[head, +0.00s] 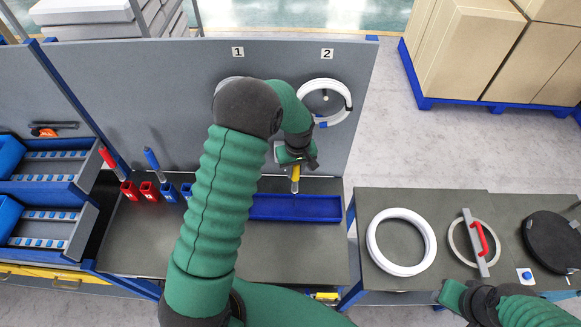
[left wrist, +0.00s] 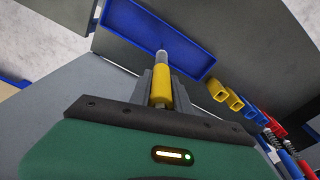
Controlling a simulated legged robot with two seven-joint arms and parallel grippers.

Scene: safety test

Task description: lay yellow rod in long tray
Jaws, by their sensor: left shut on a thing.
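My left gripper (head: 295,166) is shut on the yellow rod (head: 295,180), which points down at the back edge of the long blue tray (head: 325,219) in the head view. In the left wrist view the yellow rod (left wrist: 161,90) stands between the dark fingers, with a pale tip reaching out over the blue tray (left wrist: 120,18). The tray looks empty where it shows; my arm hides its left end in the head view. Whether the rod touches the tray I cannot tell. My right gripper's fingers do not show.
Red holders (head: 130,191) and blue holders (head: 168,192) stand left of the tray, with a red rod (head: 106,157) and a blue rod (head: 152,159). Yellow holders (left wrist: 217,91) show in the wrist view. A grey panel (head: 170,85) rises behind; a side table holds a white ring (head: 374,242).

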